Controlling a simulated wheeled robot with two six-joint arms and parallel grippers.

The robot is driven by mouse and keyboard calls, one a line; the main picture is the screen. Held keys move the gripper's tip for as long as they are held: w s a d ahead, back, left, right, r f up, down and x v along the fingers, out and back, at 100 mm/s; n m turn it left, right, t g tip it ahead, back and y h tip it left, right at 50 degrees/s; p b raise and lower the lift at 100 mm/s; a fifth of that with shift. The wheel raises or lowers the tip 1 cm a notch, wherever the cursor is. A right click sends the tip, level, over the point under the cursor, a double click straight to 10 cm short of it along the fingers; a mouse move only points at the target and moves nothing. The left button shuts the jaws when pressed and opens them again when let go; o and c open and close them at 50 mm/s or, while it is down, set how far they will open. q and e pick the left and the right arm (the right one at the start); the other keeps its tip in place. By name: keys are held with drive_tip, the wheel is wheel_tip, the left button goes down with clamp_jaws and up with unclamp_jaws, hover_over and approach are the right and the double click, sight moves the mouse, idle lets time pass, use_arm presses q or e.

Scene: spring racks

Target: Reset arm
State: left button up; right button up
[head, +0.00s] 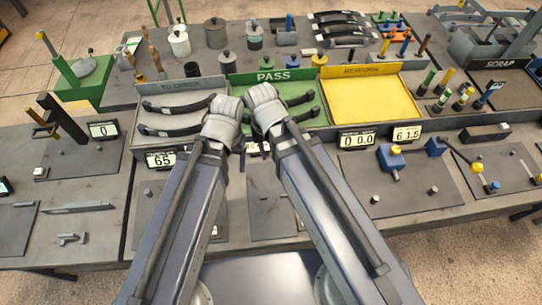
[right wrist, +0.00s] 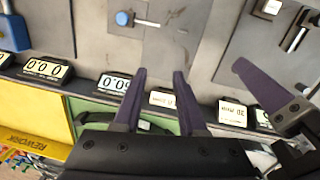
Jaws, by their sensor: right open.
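Both my arms reach forward side by side over the bench. My right gripper (head: 259,150) is mostly hidden below its wrist in the head view. In the right wrist view its two purple fingers (right wrist: 156,75) stand apart with nothing between them. My left gripper is largely hidden under its own wrist in the head view; one purple finger of it (right wrist: 265,88) shows at the right of the right wrist view, so its opening cannot be told. The two wrists are close together in front of the green PASS tray (head: 272,76).
The grey TO CHECK tray (head: 180,86) and PASS tray hold dark curved parts. The yellow REWORK tray (head: 370,100) looks empty. Displays (head: 161,159) and fixtures (head: 391,158) line the near bench. Pots (head: 216,33) and handled tools (head: 464,98) stand behind and right.

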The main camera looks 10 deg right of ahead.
drive_tip(key=s+n, duration=0.2)
drive_tip(key=shift+s+a, duration=0.1)
drive_tip(key=shift+s, duration=0.2)
wheel_tip(320, 180, down, 12)
drive_tip(key=b, duration=1.2)
drive_tip(key=shift+n, duration=0.3)
drive_tip(key=shift+r, duration=0.1)
